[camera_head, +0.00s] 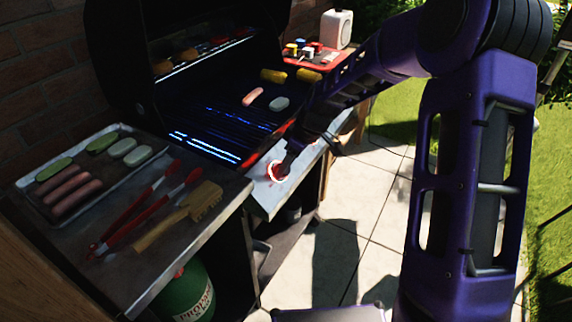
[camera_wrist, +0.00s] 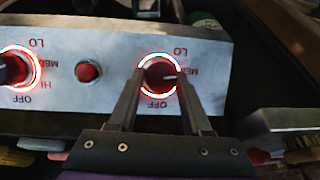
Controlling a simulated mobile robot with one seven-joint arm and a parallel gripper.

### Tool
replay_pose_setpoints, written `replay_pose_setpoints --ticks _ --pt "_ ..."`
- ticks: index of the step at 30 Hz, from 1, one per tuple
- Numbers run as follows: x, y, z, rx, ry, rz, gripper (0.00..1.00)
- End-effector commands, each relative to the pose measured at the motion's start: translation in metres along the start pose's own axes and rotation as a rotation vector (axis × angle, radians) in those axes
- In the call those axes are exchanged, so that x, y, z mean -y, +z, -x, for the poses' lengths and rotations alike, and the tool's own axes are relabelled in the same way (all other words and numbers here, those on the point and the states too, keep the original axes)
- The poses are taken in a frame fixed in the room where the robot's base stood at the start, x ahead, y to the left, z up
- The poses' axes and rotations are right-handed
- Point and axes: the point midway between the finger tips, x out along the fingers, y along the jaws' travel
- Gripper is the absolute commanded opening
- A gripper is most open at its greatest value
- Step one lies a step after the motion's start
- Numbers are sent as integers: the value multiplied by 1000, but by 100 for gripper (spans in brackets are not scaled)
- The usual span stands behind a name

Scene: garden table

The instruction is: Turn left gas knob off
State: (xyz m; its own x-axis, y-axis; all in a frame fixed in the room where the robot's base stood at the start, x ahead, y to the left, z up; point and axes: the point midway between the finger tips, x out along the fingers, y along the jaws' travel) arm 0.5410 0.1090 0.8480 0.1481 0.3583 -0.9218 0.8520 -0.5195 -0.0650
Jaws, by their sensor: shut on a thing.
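The left gas knob (camera_wrist: 160,77) is dark red with a lit ring of white and red light around it, on the grill's metal front panel (camera_wrist: 115,45). Its white mark points right in the wrist view, toward MED; OFF is printed below it and LO above. My gripper (camera_wrist: 160,80) has one finger on each side of this knob and is shut on it. In the head view, the lit ring (camera_head: 278,171) shows at the panel's left part, with my gripper (camera_head: 291,155) over it, dark and hard to make out.
A second lit knob (camera_wrist: 14,69) and a red button (camera_wrist: 88,71) sit on the same panel. A side shelf (camera_head: 150,265) holds a food tray (camera_head: 143,170), red tongs (camera_head: 140,208) and a brush (camera_head: 200,202). A green gas tank (camera_head: 187,293) stands below. Paving is open at right.

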Motion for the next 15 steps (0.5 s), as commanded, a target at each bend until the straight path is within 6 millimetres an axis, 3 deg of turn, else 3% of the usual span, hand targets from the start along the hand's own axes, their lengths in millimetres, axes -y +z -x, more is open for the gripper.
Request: replay_pose_setpoints --ticks 15 --pt "-2 1 2 -23 -123 -292 0"
